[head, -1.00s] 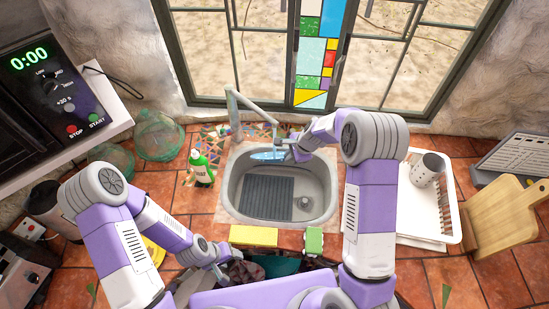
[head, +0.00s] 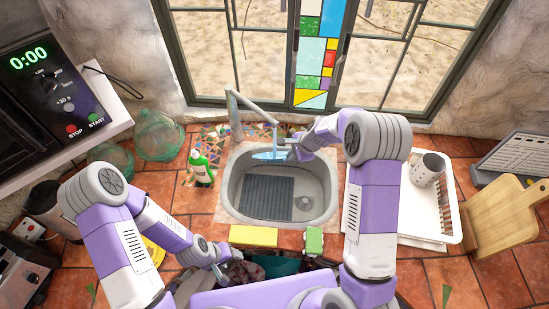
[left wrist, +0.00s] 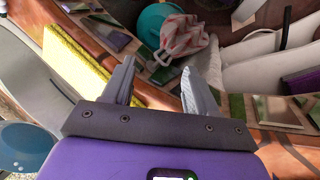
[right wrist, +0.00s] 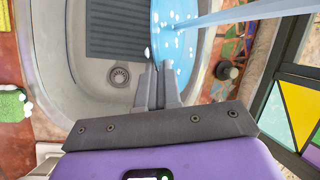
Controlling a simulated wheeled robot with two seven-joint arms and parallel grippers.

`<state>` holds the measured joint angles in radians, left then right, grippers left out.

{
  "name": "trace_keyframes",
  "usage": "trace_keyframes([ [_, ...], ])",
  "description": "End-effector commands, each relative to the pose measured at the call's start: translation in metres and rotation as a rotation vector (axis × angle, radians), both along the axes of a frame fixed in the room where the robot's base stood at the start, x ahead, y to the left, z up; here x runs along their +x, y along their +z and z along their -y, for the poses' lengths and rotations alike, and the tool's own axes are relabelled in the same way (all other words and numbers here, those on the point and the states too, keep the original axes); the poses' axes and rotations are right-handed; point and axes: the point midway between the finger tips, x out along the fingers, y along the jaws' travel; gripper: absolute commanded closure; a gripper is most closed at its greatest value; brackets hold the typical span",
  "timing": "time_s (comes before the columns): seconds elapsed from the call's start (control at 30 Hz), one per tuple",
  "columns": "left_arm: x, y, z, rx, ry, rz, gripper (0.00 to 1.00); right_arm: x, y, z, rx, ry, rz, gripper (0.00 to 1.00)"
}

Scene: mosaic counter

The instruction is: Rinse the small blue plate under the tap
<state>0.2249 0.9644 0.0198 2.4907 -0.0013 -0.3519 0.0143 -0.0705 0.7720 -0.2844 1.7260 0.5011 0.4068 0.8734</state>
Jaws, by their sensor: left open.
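The small blue plate (head: 264,155) is held over the back of the sink, below the tap (head: 250,103). In the right wrist view the plate (right wrist: 172,45) carries scattered white spots, and a pale blue stream of water (right wrist: 235,14) meets it. My right gripper (right wrist: 158,72) is shut on the plate's edge. In the head view this gripper (head: 290,148) is partly hidden by its own wrist. My left gripper (head: 226,262) is low at the counter's front edge, left of centre. In the left wrist view it (left wrist: 160,82) is open with nothing between its fingers.
The sink basin (head: 318,185) holds no dishes. A yellow sponge (head: 253,236) and a green sponge (head: 314,241) lie at its front. A green soap bottle (head: 201,168) stands at its left. A white dish rack (head: 420,222) with a grey cup (head: 428,168) is at the right.

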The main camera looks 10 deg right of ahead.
Motion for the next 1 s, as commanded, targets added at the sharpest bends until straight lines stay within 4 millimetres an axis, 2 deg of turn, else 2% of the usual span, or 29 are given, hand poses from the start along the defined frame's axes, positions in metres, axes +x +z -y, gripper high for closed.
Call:
trace_keyframes([
  [0.2, 0.000, 0.002, 0.000, 0.000, 0.000, 0.000, 0.42, 0.001, 0.001, -0.008, 0.001, 0.000, 0.001, 1.00],
  [0.57, 0.000, 0.001, 0.000, 0.000, 0.000, 0.000, 0.42, -0.001, 0.000, -0.009, 0.001, -0.001, 0.001, 1.00],
  [1.0, 0.000, -0.013, 0.000, 0.000, 0.000, 0.000, 0.42, -0.060, 0.000, -0.016, 0.002, -0.001, 0.002, 1.00],
])
